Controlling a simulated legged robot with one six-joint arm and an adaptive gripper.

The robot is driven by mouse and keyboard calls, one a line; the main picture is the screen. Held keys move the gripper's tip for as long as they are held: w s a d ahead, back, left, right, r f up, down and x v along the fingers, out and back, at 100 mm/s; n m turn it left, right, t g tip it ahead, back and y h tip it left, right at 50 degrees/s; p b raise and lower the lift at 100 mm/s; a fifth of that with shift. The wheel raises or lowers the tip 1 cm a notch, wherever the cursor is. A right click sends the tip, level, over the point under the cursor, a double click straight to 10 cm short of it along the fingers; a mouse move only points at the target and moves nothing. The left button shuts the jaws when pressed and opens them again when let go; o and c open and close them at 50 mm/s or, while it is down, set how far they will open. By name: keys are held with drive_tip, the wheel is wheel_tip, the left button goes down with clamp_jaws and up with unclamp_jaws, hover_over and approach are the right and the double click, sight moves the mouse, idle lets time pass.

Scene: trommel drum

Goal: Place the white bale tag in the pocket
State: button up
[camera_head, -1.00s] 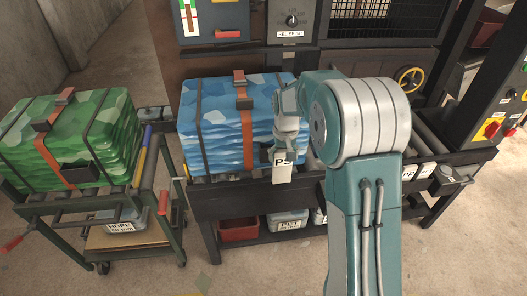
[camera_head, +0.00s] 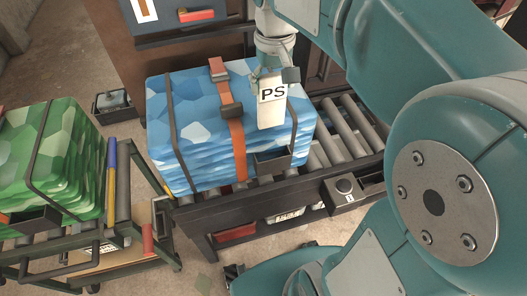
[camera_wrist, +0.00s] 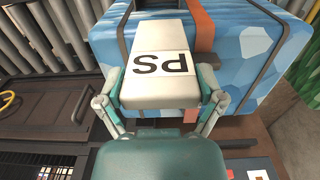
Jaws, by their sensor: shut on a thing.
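A dark pocket (camera_head: 272,163) sits on the blue bale's front face, right of the orange strap. The tag's lower end is above this pocket in the head view, and apart from it. The green bale on the left has another dark pocket (camera_head: 34,222).
The green bale (camera_head: 58,160) stands on a cart (camera_head: 125,235) at left. Rollers (camera_head: 345,130) run right of the blue bale. A control box (camera_head: 345,187) juts out at the front of the conveyor. Dark machine panels stand behind.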

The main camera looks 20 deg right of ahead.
sight(280, 99)
drive_tip(key=f, duration=0.1)
drive_tip(key=d+f, duration=0.1)
drive_tip(key=f, duration=0.2)
drive_tip(key=shift+s+d+f, duration=0.15)
drive_tip(key=shift+d, duration=0.15)
drive_tip(key=f, duration=0.3)
drive_tip(key=a+f, duration=0.1)
drive_tip(key=f, duration=0.4)
drive_tip(key=shift+a+f, duration=0.2)
drive_tip(key=shift+f, duration=0.2)
drive_tip(key=f, duration=0.2)
drive_tip(key=d+f, duration=0.1)
drive_tip(key=f, duration=0.1)
drive_tip(key=shift+f, duration=0.4)
drive_tip(key=shift+a, duration=0.25)
drive_tip(key=shift+a+f, duration=0.1)
drive_tip(key=o, duration=0.9)
drive_tip(key=shift+c, duration=0.2)
drive_tip(key=shift+d, duration=0.2)
